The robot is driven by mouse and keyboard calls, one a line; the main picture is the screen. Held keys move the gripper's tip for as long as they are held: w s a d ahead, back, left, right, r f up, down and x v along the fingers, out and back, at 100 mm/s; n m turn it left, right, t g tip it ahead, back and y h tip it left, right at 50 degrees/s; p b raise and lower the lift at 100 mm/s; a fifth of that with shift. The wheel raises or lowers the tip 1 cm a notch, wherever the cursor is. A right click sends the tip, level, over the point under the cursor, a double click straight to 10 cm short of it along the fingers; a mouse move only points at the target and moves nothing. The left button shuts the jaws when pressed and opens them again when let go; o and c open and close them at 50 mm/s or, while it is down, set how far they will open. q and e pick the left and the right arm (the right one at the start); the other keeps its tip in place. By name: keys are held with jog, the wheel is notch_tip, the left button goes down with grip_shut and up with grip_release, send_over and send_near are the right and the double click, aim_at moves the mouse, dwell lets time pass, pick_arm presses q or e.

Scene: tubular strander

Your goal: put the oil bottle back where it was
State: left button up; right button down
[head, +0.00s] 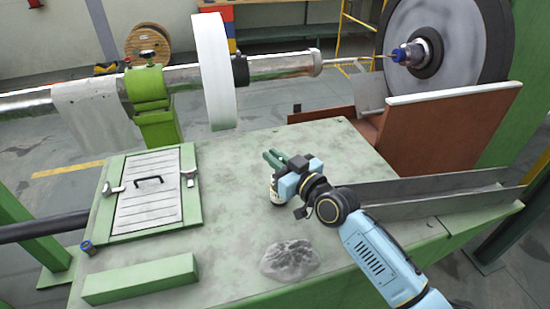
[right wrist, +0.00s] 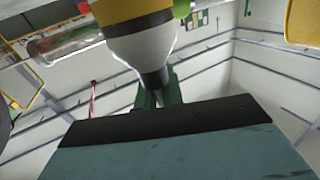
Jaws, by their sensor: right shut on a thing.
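The oil bottle (head: 275,192) shows in the head view as a small pale shape below and beside my right gripper, over the green table, partly hidden by the gripper. In the right wrist view the bottle (right wrist: 145,48) is large, with a yellow band, a whitish tapering shoulder and a dark nozzle. My right gripper (head: 274,160) has green fingers; in the right wrist view the fingers (right wrist: 158,95) are shut on the nozzle. I cannot tell whether the bottle's base touches the table. My left gripper is not in view.
The green table (head: 230,235) carries a crumpled grey rag (head: 289,260), a green block (head: 140,279), a hatch with a black handle (head: 148,195) and a blue-ended piece (head: 88,247). A grey metal channel (head: 430,200) lies at right. A brown guard (head: 440,130) and large wheel stand behind.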

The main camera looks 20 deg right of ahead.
jog(key=shift+f, duration=0.15)
jog(key=c, duration=1.5)
grip_release()
jog(key=shift+s+r, duration=0.1)
jog(key=shift+r, duration=0.1)
jog(key=v, duration=1.2)
